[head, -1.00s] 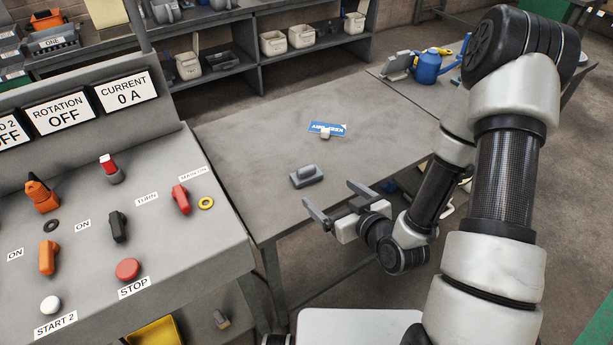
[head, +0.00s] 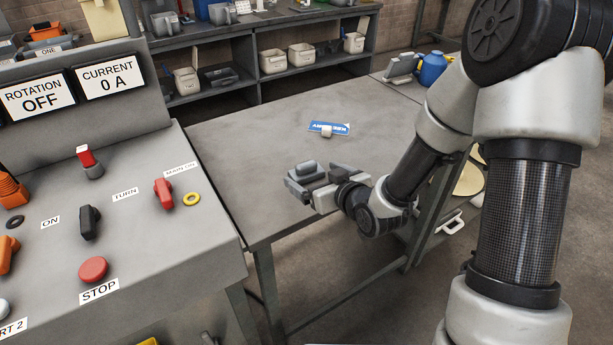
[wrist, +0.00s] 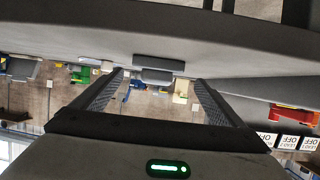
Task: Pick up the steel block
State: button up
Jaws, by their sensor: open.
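The steel block (head: 305,169) is a small dark grey block with a raised top, on the workbench (head: 240,140) near its front edge. My gripper (head: 309,180) is low beside it, and its fingers are open. In the head view the near finger overlaps the block and hides its lower part. In the wrist view, which looks upside down, the block (wrist: 160,62) appears centred between the two open fingertips (wrist: 157,80), ahead of the palm. I cannot tell whether either finger touches it.
A blue label plate (head: 328,126) with a small pale piece lies farther back on the bench. A control panel (head: 140,215) with knobs and buttons stands at the left. A shelf (head: 255,65) with bins is behind. A blue can (head: 432,68) stands at the back right.

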aim_at(309, 170)
jog(key=x, duration=0.5)
jog(key=shift+w+b, duration=0.3)
jog(key=shift+w, duration=0.2)
jog(key=shift+r, duration=0.1)
jog(key=c, duration=1.2)
notch_tip(309, 170, up, 10)
jog(key=shift+p, duration=1.15)
